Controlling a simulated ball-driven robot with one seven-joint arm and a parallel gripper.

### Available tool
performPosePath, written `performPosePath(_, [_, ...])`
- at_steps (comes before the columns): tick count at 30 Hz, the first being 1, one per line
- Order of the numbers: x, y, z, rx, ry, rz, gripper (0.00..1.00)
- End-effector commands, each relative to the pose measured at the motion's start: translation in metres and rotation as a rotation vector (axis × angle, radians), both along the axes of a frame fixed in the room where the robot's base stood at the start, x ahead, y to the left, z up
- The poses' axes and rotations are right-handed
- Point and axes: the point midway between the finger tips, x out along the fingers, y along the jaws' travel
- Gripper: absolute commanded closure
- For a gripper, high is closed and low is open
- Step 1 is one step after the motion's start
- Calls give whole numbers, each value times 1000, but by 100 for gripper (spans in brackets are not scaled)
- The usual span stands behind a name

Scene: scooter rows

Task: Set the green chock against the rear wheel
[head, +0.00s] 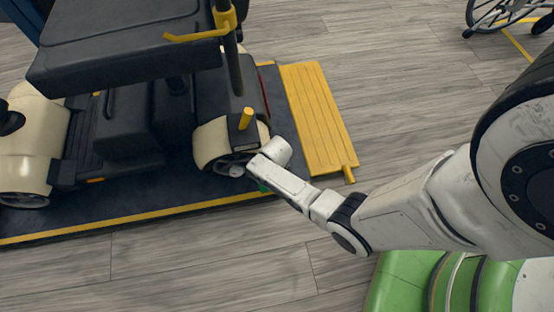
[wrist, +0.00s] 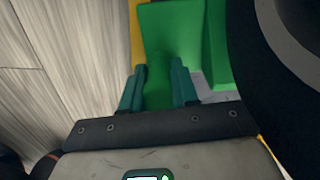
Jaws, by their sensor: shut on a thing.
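The green chock (wrist: 170,30) fills the top middle of the wrist view. My gripper (wrist: 157,78) has its two teal fingers on either side of the chock's narrower green part and is shut on it. A dark wheel (wrist: 275,85) stands close on the right in that view; I cannot tell whether the chock touches it. In the head view my gripper (head: 258,180) is low beside the scooter's near right wheel (head: 232,166), under a cream fender (head: 213,143). Only a sliver of the green chock (head: 263,187) shows there; my arm hides the rest.
The scooter stands on a dark platform (head: 150,203) with yellow edging. A yellow ramp plate (head: 318,115) lies at its right end. A wheelchair wheel (head: 497,12) shows at the top right. Wooden floor (head: 200,265) in front is clear.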

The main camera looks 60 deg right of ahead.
Motion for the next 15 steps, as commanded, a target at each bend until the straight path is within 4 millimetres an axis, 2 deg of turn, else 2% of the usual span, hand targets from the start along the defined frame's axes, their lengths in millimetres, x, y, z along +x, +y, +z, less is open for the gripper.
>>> performPosePath(1, [6,2,1,-1,-9,11,100])
performPosePath(10, [9,2,1,-3,-13,13,100])
performPosePath(11, [9,2,1,-3,-13,13,70])
performPosePath(15, [10,1,2,-4,-14,12,57])
